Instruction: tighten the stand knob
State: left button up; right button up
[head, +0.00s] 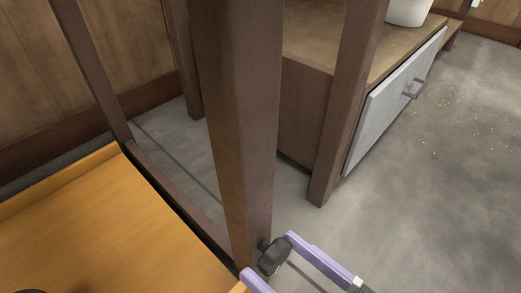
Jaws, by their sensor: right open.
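The stand knob (273,257) is a small dark knob on the lower part of a thick brown wooden post (236,120), at the bottom centre of the head view. My right gripper (267,255) comes in from the bottom right with two pale purple fingers. The fingers are apart, one on the upper right of the knob and one on its lower left. The knob shows between them in the picture; I cannot tell whether either finger touches it. The lower finger is partly cut off by the frame edge. My left gripper is not in view.
An orange-yellow tray or panel (110,225) fills the lower left beside the post. Behind stands a wooden cabinet (306,120) with a grey drawer front (385,108) and a white pot (407,10) on top. Grey floor (440,200) is open at the right, with small pale specks.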

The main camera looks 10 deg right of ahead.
jog(key=p+v, duration=0.1)
jog(key=v, duration=0.9)
